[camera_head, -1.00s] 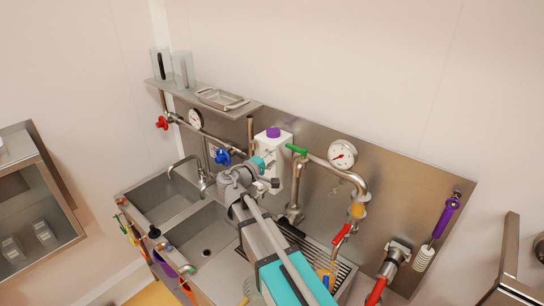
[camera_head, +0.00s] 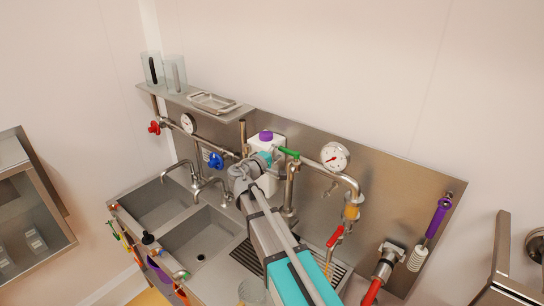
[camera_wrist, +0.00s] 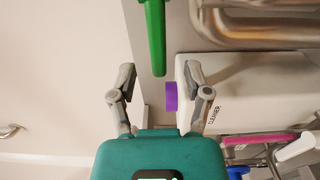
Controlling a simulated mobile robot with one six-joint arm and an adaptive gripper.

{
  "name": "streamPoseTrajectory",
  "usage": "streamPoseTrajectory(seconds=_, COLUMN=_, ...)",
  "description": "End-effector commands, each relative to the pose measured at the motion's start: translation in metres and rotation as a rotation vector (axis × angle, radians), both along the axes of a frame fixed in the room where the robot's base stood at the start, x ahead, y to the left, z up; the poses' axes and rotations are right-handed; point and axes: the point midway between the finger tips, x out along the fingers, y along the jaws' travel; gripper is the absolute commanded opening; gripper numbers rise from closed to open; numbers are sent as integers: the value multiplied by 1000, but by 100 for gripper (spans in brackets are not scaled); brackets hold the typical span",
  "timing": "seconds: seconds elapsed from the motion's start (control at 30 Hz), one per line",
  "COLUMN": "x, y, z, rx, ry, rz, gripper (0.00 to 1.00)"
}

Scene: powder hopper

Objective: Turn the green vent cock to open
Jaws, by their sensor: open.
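In the wrist view the green handle (camera_wrist: 156,35) points down toward the space between my fingertips. My gripper (camera_wrist: 160,80) is open and empty, with one finger on each side of the handle's line. In the head view my gripper (camera_head: 269,157) is just left of the handle, partly hidden by my arm.
A white cleaner bottle (camera_wrist: 240,97) with a purple cap (camera_wrist: 171,96) stands close behind my fingers. The steel pipe (camera_head: 335,178) and gauge (camera_head: 335,156) are to the right. A blue valve knob (camera_head: 216,160) is to the left. Sinks (camera_head: 205,240) lie below.

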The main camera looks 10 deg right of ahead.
Motion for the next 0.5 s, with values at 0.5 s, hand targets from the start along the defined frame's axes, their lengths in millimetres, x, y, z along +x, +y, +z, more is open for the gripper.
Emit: streamPoseTrajectory(seconds=0.5, x=16, y=-16, z=0, rx=0, ry=0, rz=0, gripper=63)
